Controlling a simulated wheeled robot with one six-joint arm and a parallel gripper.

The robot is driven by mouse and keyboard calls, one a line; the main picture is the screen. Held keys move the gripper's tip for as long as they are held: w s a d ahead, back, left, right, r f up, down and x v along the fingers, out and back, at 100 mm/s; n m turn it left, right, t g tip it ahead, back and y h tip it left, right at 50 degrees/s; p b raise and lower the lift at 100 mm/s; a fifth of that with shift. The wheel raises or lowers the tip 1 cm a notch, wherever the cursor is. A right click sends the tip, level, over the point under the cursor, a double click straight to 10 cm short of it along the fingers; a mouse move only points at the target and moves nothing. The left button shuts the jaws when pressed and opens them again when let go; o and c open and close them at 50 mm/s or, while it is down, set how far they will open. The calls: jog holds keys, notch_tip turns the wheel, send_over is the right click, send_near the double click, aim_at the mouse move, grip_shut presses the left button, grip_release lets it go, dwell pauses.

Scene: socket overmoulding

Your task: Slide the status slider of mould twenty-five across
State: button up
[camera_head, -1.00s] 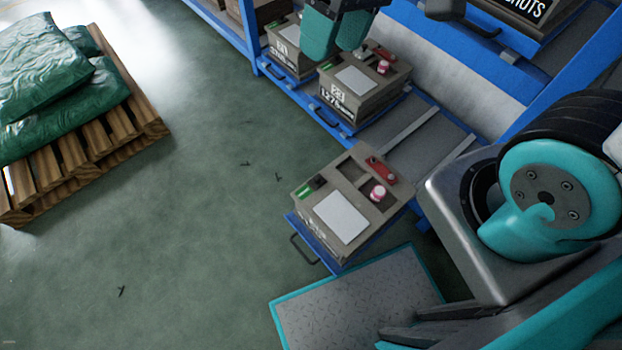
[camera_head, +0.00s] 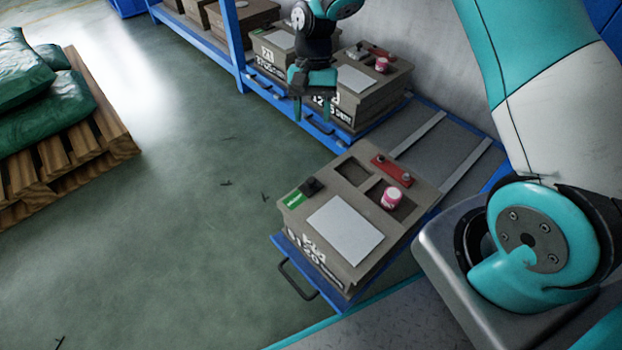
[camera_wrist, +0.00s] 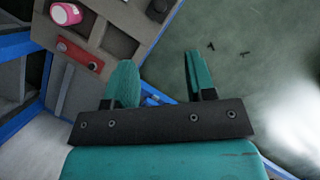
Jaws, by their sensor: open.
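A grey-brown mould (camera_head: 278,222) stands on a pulled-out blue tray (camera_head: 345,303) in the head view. Its printed number is too blurred to read surely. On its top left corner is a green strip (camera_head: 293,199) with a dark slider knob (camera_head: 312,186) at the strip's right end. My gripper (camera_head: 312,106) is open and empty, pointing down behind this mould, in front of the rack. In the wrist view my gripper (camera_wrist: 160,65) shows two spread teal fingers with floor between them. The mould (camera_wrist: 112,42) is at upper left there, with a dark knob (camera_wrist: 158,8) near its edge.
The front mould carries a white plate (camera_head: 345,230), a pink-white jar (camera_head: 391,197) and a red bar (camera_head: 390,170). More moulds (camera_head: 375,95) sit on the blue rack (camera_head: 238,50) behind my gripper. A pallet (camera_head: 110,140) with green sacks stands left. Floor between is clear.

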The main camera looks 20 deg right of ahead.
aim_at(311, 180)
jog(key=b+x, duration=0.6)
jog(key=x, duration=0.9)
jog(key=shift+s, duration=0.1)
jog(key=shift+a, duration=0.1)
grip_shut()
